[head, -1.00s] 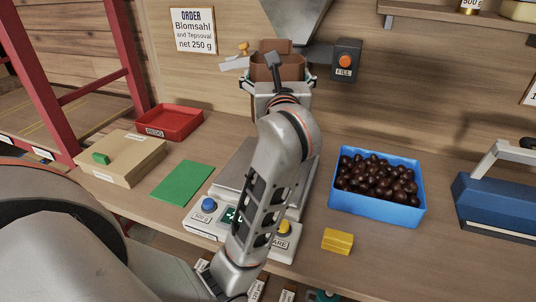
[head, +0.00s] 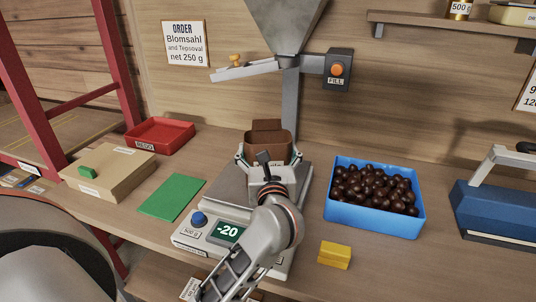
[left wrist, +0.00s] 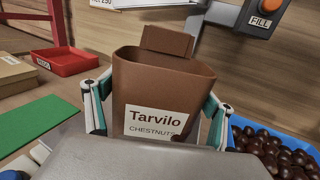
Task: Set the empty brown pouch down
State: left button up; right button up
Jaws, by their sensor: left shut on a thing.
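The brown pouch (head: 268,142) is upright with its top open, and its inside looks empty and brown in the head view. In the left wrist view the pouch (left wrist: 160,85) carries a white label reading "Tarvilo CHESTNUTS". My left gripper (head: 268,163) is shut on the pouch, with one finger on each side; the fingers also show in the left wrist view (left wrist: 157,108). The pouch is at the back of the weighing scale (head: 222,190), whose display reads -20. I cannot tell whether its bottom, hidden by my gripper, touches the plate. My right gripper is not in view.
A filling hopper (head: 285,18) with a FILL button (head: 337,69) is above and behind. A blue crate of chestnuts (head: 375,216) and a yellow block (head: 334,255) are on the right. A green mat (head: 175,197), cardboard box (head: 108,172) and red tray (head: 160,133) are on the left.

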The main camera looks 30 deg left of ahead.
pick_arm(q)
jog(key=shift+f, duration=0.35)
jog(key=shift+f, duration=0.1)
jog(key=o, duration=2)
jog(key=shift+c, duration=0.2)
jog(key=shift+d, duration=0.1)
jog(key=v, duration=1.2)
